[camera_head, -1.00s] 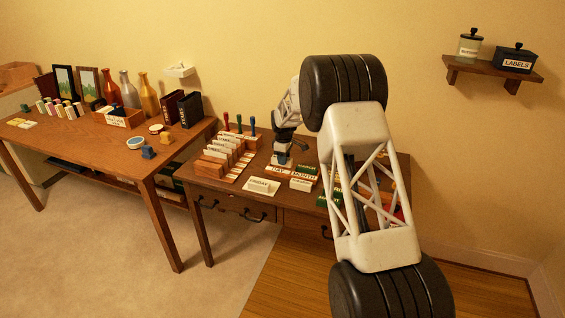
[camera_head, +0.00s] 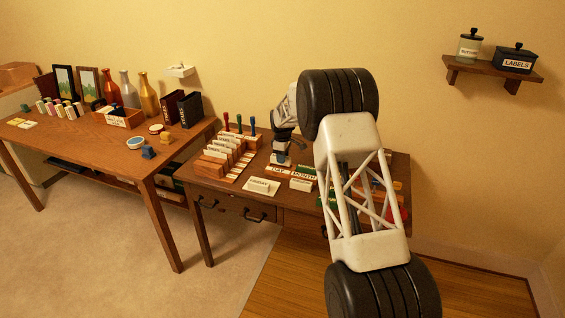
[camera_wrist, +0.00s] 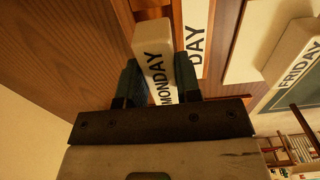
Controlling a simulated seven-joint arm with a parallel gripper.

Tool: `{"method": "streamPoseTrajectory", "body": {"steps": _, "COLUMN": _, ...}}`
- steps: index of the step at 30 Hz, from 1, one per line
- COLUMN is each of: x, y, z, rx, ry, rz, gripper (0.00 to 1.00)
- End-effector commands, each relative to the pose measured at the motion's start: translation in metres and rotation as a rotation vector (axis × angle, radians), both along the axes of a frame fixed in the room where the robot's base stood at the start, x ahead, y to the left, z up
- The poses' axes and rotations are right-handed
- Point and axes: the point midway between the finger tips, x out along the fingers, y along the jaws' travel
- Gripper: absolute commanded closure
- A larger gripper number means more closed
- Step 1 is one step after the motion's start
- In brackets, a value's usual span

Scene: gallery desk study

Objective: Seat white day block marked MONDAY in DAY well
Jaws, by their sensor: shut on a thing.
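The white day block marked MONDAY (camera_wrist: 154,58) is between my gripper's two blue-green fingers (camera_wrist: 157,84) in the wrist view. My gripper is shut on it. The white DAY label (camera_wrist: 194,38) lies just right of the block there. In the head view my gripper (camera_head: 281,156) is above the back of the small desk, just behind the DAY label (camera_head: 277,169). The DAY well itself is not clearly visible; the block and fingers cover that area. I cannot tell whether the block is above the well or partly in it.
A white FRIDAY block (camera_wrist: 294,64) is at the right in the wrist view. The MONTH label (camera_head: 304,175) is right of DAY. A card rack (camera_head: 224,160) is at the left.

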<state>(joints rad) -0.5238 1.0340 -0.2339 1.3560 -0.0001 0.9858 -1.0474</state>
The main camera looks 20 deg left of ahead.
Motion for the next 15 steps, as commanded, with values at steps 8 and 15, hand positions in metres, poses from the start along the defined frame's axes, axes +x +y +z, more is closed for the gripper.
{"method": "streamPoseTrajectory", "body": {"steps": 8, "x": 0.0, "y": 0.0, "z": -0.023, "rx": 0.0, "ry": 0.0, "rz": 0.0, "gripper": 0.93}}
{"method": "streamPoseTrajectory", "body": {"steps": 15, "x": 0.0, "y": 0.0, "z": -0.024, "rx": 0.0, "ry": -0.001, "rz": 0.0, "gripper": 0.93}}
